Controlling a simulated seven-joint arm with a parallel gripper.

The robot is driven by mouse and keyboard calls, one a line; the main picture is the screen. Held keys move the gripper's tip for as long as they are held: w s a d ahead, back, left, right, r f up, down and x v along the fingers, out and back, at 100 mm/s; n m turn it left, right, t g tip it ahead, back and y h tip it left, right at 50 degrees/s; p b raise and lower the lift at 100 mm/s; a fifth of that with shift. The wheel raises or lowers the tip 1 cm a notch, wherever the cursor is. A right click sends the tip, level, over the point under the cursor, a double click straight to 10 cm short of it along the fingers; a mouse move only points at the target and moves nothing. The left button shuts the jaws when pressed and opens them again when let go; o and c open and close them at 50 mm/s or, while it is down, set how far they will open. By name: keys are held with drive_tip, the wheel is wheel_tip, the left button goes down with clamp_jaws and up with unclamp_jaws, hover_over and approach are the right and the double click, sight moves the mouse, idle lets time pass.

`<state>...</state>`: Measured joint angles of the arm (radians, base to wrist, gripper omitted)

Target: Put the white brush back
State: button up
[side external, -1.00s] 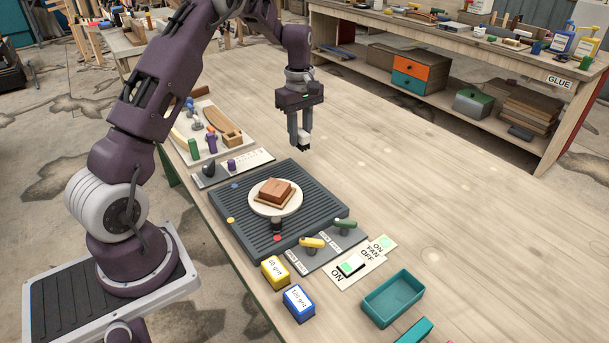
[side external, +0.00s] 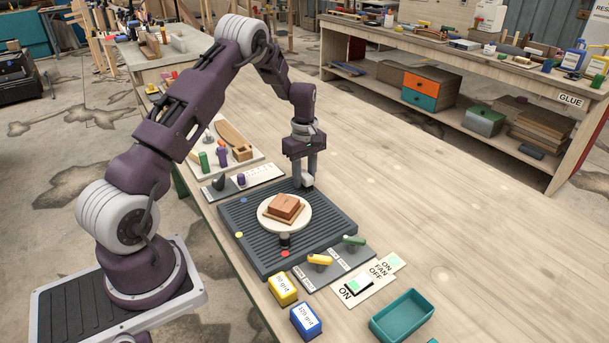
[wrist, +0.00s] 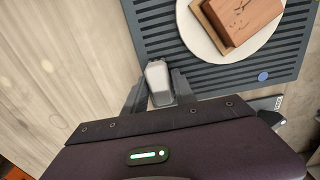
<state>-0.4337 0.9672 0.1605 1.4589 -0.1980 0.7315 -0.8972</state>
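My gripper (side external: 306,169) is shut on the white brush (side external: 308,182) and points down. In the wrist view the brush (wrist: 158,80) is a pale block between the two fingers. The dark bristle end seen earlier is hard to make out now. The brush is by the far corner of the grey ribbed mat (side external: 252,251); I cannot tell if it touches anything. On the mat a round white turntable (side external: 270,222) holds a brown wooden block (side external: 285,206). The mat also shows in the wrist view (wrist: 155,25).
A light tray (side external: 204,170) with wooden pieces, and a small grey-and-white strip (side external: 262,172), lie left of the mat. Yellow (side external: 283,288) and blue (side external: 305,320) grit blocks, a switch panel (side external: 371,282) and a teal bin (side external: 402,316) lie in front. The table to the right is bare.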

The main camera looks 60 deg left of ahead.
sight(305, 174)
drive_tip(key=shift+o, duration=1.1)
wheel_tip(305, 174, up, 13)
drive_tip(key=s+d+r+m+t, duration=0.2)
drive_tip(key=s+d+r+m, duration=0.4)
drive_tip(key=d+r, duration=0.6)
drive_tip(key=s+d+r+m+t, duration=0.2)
drive_tip(key=s+d+r+m, duration=0.3)
drive_tip(key=s+d, duration=0.45)
drive_tip(key=s+d+f+m+t, duration=0.1)
drive_tip(key=s+d+f+m, duration=0.2)
drive_tip(key=s+m, duration=0.4)
drive_tip(key=s, duration=0.6)
drive_tip(key=shift+s+t, duration=0.3)
drive_tip(key=shift+s, duration=0.05)
